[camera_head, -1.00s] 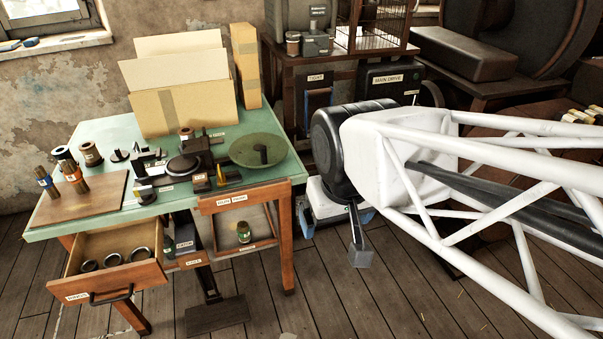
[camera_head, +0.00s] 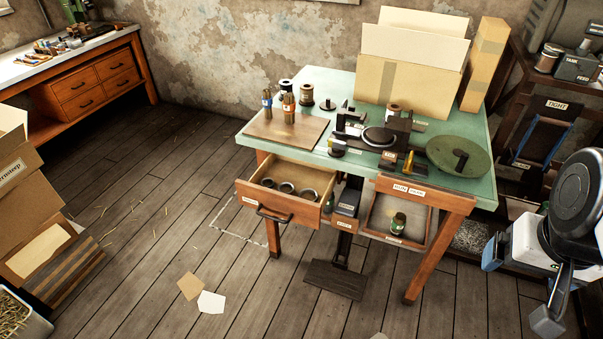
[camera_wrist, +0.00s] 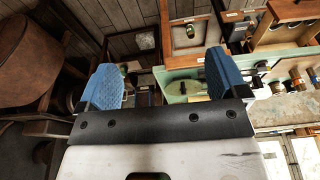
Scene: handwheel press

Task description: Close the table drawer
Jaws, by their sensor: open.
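The table drawer (camera_head: 262,209) is a wooden box pulled out at the table's left front, with a dark bar handle (camera_head: 273,215) and several dark rings inside. The drawer also shows upside down at the top right of the wrist view (camera_wrist: 296,12). The table (camera_head: 345,90) has a green top and orange-brown legs. My gripper (camera_wrist: 160,80) has two blue fingers spread wide apart with nothing held between them. In the head view, my gripper is at the right edge, partly hidden by my arm, apart from the table and well right of the drawer.
A framed bay (camera_head: 372,213) with a green jar stands at the table's right front. A pedal (camera_head: 335,280) is below. Cardboard boxes (camera_head: 30,210) stand at far left, near a workbench (camera_head: 90,85). Dark shelving (camera_head: 515,130) is at right. The floor left of the drawer is mostly clear.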

